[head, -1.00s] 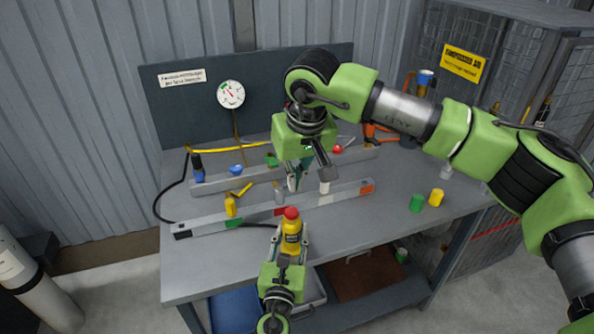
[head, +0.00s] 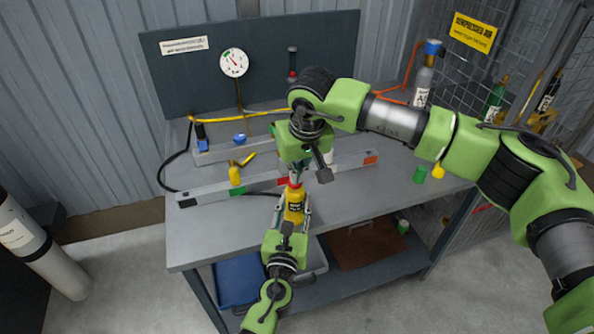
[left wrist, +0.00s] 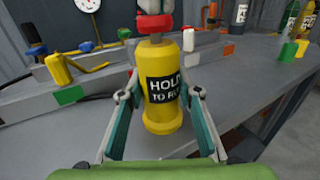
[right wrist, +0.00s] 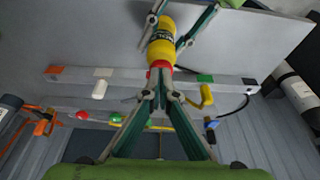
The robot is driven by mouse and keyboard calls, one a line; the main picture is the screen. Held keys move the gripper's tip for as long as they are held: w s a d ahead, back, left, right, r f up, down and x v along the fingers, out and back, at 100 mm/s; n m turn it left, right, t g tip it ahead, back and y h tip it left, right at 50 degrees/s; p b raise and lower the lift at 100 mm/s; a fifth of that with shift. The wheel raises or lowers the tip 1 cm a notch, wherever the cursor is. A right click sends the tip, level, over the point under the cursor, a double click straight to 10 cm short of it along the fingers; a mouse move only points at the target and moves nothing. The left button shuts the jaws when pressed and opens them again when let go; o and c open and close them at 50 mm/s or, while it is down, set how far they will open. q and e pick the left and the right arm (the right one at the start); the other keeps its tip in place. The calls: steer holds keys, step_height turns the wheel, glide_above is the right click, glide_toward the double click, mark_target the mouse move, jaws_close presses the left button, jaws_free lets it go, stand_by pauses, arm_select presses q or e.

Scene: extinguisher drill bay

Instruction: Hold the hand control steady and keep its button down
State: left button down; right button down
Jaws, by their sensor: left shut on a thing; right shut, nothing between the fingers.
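The hand control is a yellow cylinder (head: 294,207) with a dark label reading "HOLD TO R…" and a red button (left wrist: 155,23) on top. It stands upright between the fingers of my left gripper (left wrist: 160,98), which is shut on its body. It also shows in the right wrist view (right wrist: 163,48). My right gripper (head: 296,172) is shut and empty, pointing down over the red button. Its fingertips appear to meet the button's top in the left wrist view; how far the button is pressed I cannot tell.
Behind stand grey rails with coloured fittings, a yellow valve (head: 235,175) and a yellow hose (head: 240,145). A round gauge (head: 234,62) is on the back panel. Green (head: 420,174) and yellow (head: 438,171) pieces stand at right. The bench top (head: 225,225) is clear at front left.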

steer(key=shift+f, duration=0.7)
steer(key=shift+s+d+f, duration=0.1)
steer(key=shift+s+f, duration=0.05)
steer(key=shift+f, duration=0.05)
stand_by(1.8)
arm_select(q)
steer(key=shift+r, duration=0.1)
arm_select(e)
step_height(320, 180, up, 5)
steer(key=shift+f, duration=0.1)
steer(key=a+v, duration=0.1)
steer(key=v, duration=0.8)
steer(key=shift+d+r, duration=0.35)
steer(key=shift+d, duration=0.15)
arm_select(q)
steer(key=c, duration=1.4)
jaws_free()
